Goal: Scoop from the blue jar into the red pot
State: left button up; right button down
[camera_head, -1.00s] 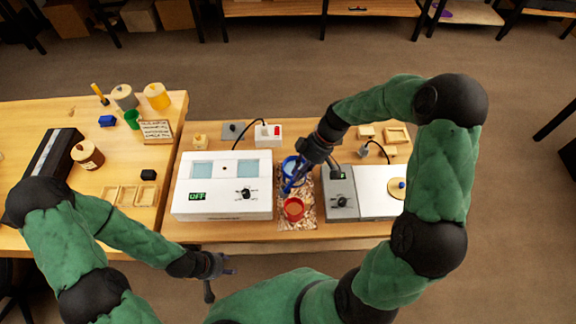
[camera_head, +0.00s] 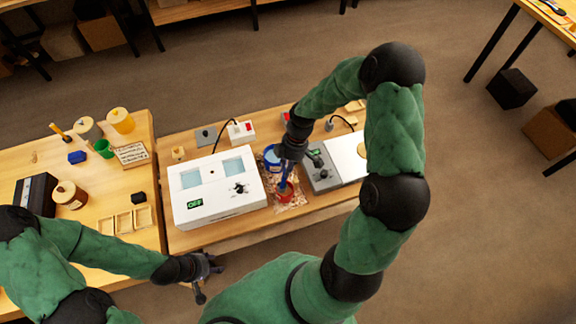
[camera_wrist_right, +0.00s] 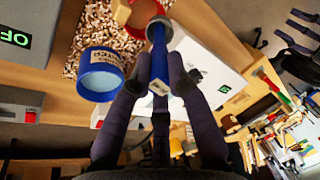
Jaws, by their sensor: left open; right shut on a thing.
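The blue jar (camera_head: 270,152) stands on the woodchip-patterned mat, open at the top; it also shows in the right wrist view (camera_wrist_right: 100,80), with pale blue inside and a label. The red pot (camera_head: 287,196) stands on the same mat, nearer my body; its rim shows in the right wrist view (camera_wrist_right: 146,12). My right gripper (camera_wrist_right: 158,88) is shut on the blue handle of a scoop (camera_wrist_right: 159,55). The scoop points down, its round grey end overlapping the pot's edge in view. I cannot tell what it holds. My left gripper (camera_head: 207,270) is open and empty, off the bench's front edge.
A white box with an OFF display (camera_head: 215,190) stands left of the mat (camera_head: 293,206). A grey and white device (camera_head: 335,168) stands close on the right. A tan block (camera_wrist_right: 121,12) is beside the pot's rim. The left table (camera_head: 100,222) holds jars and trays.

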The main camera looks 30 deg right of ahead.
aim_at(282, 182)
jog(key=shift+s+a+h+b, duration=0.1)
jog(key=shift+a+h+b, duration=0.45)
jog(key=shift+b, duration=0.3)
jog(key=a+h+b, duration=0.1)
jog(key=b, duration=0.1)
jog(key=h+b, duration=0.1)
jog(key=b, duration=0.2)
jog(key=shift+s+a+r+t, duration=0.2)
jog(key=shift+a+r+t, duration=0.15)
jog(key=shift+t, duration=0.05)
jog(key=shift+r, duration=0.35)
jog(key=shift+r+p, duration=1.45)
jog(key=shift+r, duration=0.1)
